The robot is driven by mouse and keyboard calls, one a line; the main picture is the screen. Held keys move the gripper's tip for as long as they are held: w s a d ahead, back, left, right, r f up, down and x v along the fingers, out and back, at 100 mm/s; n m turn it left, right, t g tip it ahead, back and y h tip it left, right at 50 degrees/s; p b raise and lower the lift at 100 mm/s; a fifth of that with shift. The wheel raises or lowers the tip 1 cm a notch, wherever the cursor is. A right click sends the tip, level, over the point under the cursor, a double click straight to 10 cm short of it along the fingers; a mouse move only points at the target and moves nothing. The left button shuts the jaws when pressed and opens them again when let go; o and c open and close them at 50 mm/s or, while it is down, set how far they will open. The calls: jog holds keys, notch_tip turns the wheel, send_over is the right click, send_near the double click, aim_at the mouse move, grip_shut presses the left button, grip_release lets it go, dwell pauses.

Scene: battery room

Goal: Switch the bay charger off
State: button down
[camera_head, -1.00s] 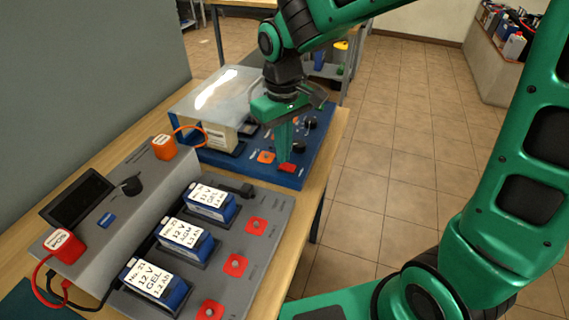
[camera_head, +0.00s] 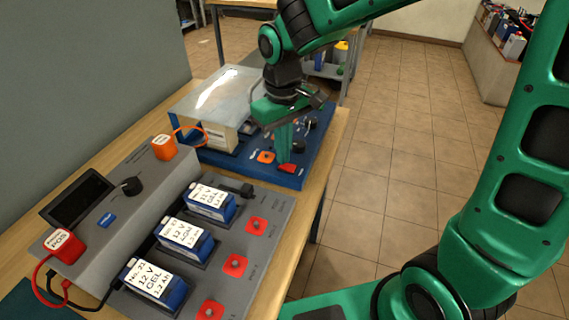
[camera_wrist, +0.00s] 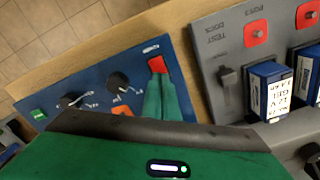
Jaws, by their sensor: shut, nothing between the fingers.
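The blue bay charger (camera_head: 318,176) lies on the bench, with a clear cover over a battery at its left. A red switch (camera_head: 288,169) sits at its front edge; it also shows in the wrist view (camera_wrist: 156,64). My gripper (camera_head: 283,160) is shut and empty, pointing down with its green fingertips right at the red switch. In the wrist view the fingertips (camera_wrist: 161,80) overlap the switch's lower edge; I cannot tell whether they touch it. An orange button (camera_wrist: 122,110), two black knobs and a green element (camera_wrist: 39,114) are on the same panel.
A grey test station with three batteries (camera_head: 180,237) and red buttons (camera_head: 235,265) stands in front of the charger. An orange-capped lead (camera_head: 164,147) is close by at left. The tiled floor right of the bench is clear.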

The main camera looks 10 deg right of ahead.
jog(key=shift+f, duration=0.4)
dwell(0.4)
notch_tip(320, 180, up, 7)
dwell(0.9)
dwell(0.3)
jog(key=s+d+m, duration=0.3)
jog(key=s+d, duration=0.1)
jog(key=d, duration=0.6)
jog(key=s+d+m, duration=0.3)
jog(key=s+d, duration=0.1)
jog(key=d, duration=0.6)
jog(key=s+d+f+m, duration=0.3)
jog(key=s+d+m, duration=0.2)
jog(key=s+d, duration=0.4)
jog(key=s, duration=0.4)
jog(key=shift+d+f+m, duration=0.15)
jog(key=shift+m, duration=0.15)
jog(key=shift+s, duration=0.2)
